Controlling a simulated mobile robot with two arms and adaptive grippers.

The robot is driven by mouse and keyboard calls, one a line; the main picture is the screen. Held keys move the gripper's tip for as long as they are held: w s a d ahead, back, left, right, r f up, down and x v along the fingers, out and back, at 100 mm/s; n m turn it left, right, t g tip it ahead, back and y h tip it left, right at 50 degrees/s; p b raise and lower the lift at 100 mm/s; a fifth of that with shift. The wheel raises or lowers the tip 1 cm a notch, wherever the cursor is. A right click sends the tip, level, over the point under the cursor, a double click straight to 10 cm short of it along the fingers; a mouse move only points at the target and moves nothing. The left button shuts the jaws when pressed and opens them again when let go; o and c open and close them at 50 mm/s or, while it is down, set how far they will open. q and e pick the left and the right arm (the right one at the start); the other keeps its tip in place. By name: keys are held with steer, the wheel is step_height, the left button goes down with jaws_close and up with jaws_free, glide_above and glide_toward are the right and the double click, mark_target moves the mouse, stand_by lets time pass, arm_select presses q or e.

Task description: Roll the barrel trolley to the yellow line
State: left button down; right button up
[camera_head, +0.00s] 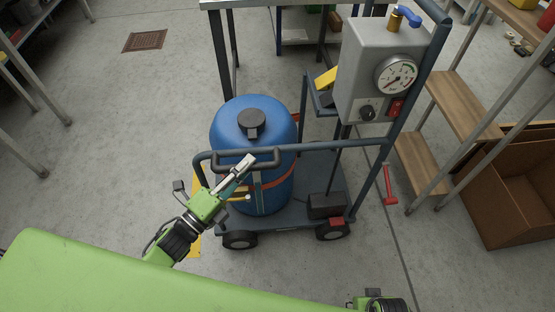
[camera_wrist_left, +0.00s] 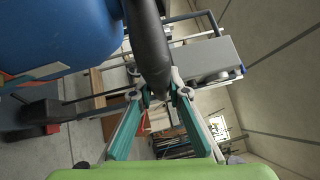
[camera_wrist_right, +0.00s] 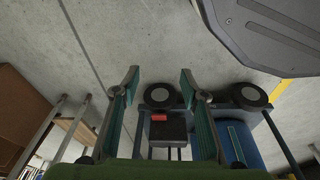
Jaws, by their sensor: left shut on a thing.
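The barrel trolley (camera_head: 325,190) is a dark blue-grey platform on black wheels. It carries a blue barrel (camera_head: 228,130) with a black cap and an orange strap, and a grey box with a dial (camera_head: 355,75). My left gripper (camera_head: 247,163) is shut on the trolley's black handle grip (camera_head: 222,159); in the left wrist view the grip (camera_wrist_left: 150,50) passes between the fingers. The yellow line (camera_head: 194,245) shows on the floor left of the trolley, partly hidden by my arm. My right gripper (camera_wrist_right: 160,77) is open and empty, with trolley wheels (camera_wrist_right: 160,96) beyond it.
A red tool (camera_head: 389,185) lies on the floor right of the trolley. A wooden-shelved rack (camera_head: 462,105) and a brown box (camera_head: 510,205) stand at the right. A table (camera_head: 230,4) stands close behind the trolley. The floor at the left is mostly clear, with a drain grate (camera_head: 145,40).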

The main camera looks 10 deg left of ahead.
arm_select(q)
steer(key=s+a, duration=0.1)
steer(key=a, duration=0.2)
steer(key=s+a, duration=0.1)
steer(key=a, duration=0.3)
steer(key=s+a, duration=0.1)
steer(key=a, duration=0.3)
steer(key=shift+s, duration=0.2)
arm_select(e)
steer(key=shift+s+f, duration=0.3)
steer(key=shift+f, duration=0.3)
arm_select(q)
steer(key=shift+r, duration=0.1)
arm_select(e)
steer(key=shift+d, duration=0.1)
arm_select(q)
steer(key=c, duration=1.9)
jaws_free()
glide_toward(211, 159)
steer(key=v, duration=0.6)
steer(key=shift+d, duration=0.15)
